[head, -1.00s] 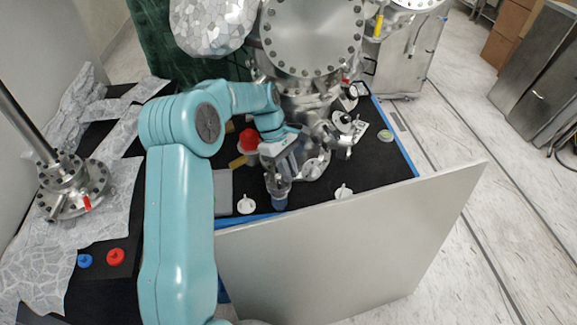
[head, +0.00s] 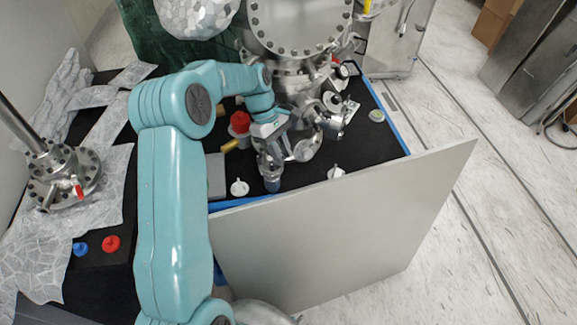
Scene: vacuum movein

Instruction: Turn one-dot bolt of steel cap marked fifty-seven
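The steel chamber (head: 300,22) with its large bolted round flange stands at the back of the black table. Smaller steel caps and ports stick out below it, such as the round steel cap (head: 308,147) beside my gripper. No number or dot marks are legible, so I cannot tell which cap is fifty-seven or which bolt has one dot. My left gripper (head: 271,181) points down in front of the steel ports, close to the table's front edge. Its fingertips look bluish and blurred; I cannot tell whether they hold anything. My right gripper is out of view.
A grey panel (head: 345,225) stands along the table's front. White knobbed pieces (head: 239,188) and a red-topped part (head: 240,122) are near my gripper. At left are a steel flange with a pole (head: 65,175), a red cap (head: 111,243) and a blue cap (head: 80,249).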

